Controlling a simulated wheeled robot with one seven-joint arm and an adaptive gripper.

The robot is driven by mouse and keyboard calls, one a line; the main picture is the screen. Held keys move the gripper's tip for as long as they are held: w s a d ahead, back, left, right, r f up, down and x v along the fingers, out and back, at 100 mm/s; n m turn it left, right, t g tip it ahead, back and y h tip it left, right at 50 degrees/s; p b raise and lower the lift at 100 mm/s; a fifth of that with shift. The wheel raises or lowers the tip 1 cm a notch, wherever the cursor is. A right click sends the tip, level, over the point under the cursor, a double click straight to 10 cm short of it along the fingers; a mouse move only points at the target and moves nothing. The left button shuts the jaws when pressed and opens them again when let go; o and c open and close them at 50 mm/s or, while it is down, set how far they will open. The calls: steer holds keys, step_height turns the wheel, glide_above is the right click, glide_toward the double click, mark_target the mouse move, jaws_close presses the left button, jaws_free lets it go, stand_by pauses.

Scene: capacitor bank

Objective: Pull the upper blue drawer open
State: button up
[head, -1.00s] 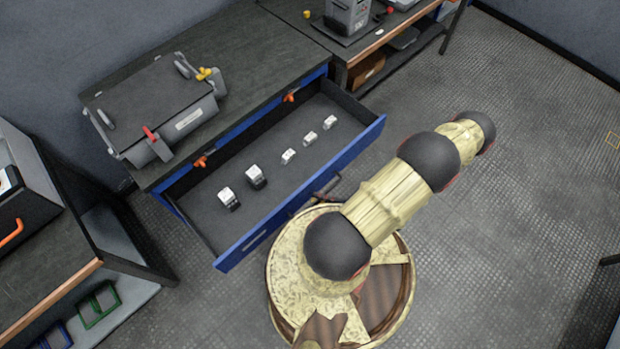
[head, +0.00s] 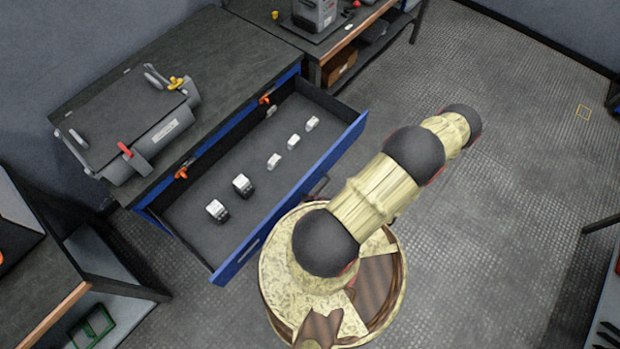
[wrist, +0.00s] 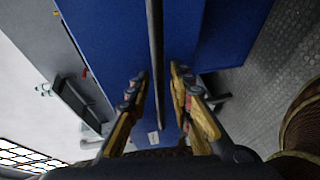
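The upper blue drawer (head: 300,201) is pulled well out of the workbench in the head view, its grey interior showing. Several small white-and-dark parts (head: 242,185) lie inside. In the wrist view the blue front (wrist: 106,35) fills the upper middle, with a dark bar (wrist: 155,50), seemingly the handle, running down it. My gripper (wrist: 160,78) has its yellow-and-dark fingers apart, one on each side of the bar, with visible gaps. In the head view my gripper is hidden; only a dark piece shows at the drawer's front.
A grey case (head: 130,120) with red and yellow clamps sits on the dark bench top (head: 215,60). Another bench (head: 345,45) adjoins at the back, and one stands at lower left (head: 40,285). Grey floor (head: 490,220) is open to the right.

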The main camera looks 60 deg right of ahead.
steer(key=shift+o, duration=0.3)
steer(key=v, duration=1.2)
steer(key=shift+r, duration=0.1)
stand_by(0.3)
